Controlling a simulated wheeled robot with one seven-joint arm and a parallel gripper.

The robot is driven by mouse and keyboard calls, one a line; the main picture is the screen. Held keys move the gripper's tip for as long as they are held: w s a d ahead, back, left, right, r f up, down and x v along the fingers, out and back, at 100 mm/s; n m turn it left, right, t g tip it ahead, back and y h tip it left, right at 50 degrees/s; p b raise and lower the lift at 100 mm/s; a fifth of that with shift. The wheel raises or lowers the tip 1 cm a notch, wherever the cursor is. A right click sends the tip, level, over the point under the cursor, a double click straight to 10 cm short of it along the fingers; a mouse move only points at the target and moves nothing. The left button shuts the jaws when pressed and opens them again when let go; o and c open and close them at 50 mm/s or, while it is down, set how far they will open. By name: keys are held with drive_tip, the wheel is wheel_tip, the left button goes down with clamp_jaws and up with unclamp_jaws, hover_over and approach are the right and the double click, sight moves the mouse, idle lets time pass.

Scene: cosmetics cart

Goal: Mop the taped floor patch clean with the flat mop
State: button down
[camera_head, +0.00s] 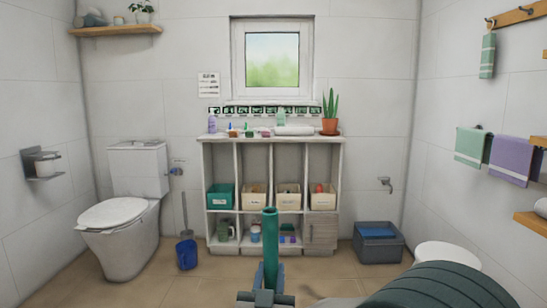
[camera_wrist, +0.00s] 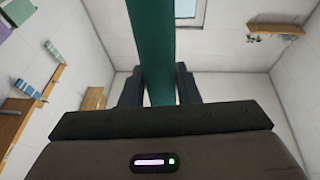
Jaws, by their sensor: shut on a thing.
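My gripper (camera_wrist: 160,92) is shut on the green handle (camera_wrist: 152,40) of the flat mop, which runs between its two dark fingers in the wrist view. In the head view the mop handle (camera_head: 270,240) stands nearly upright at the bottom centre, with my gripper (camera_head: 268,294) around its lower visible part. The mop's head is out of view below. The taped floor patch cannot be made out; only bare tan floor (camera_head: 190,290) shows, and my arm covers the lower right.
A white shelf unit (camera_head: 272,136) with bins stands ahead against the wall. A grey crate (camera_head: 378,250) and white round stool (camera_head: 447,256) are at right. Floor at left centre is clear.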

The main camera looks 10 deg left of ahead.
sight(272, 260)
drive_tip(key=r, duration=0.1)
drive_tip(key=r+p, duration=0.1)
drive_tip(key=r, duration=0.2)
drive_tip(key=shift+w+d+r+p, duration=0.1)
drive_tip(key=shift+w+d+p, duration=0.15)
drive_tip(key=shift+p, duration=0.1)
drive_tip(key=shift+r, duration=0.4)
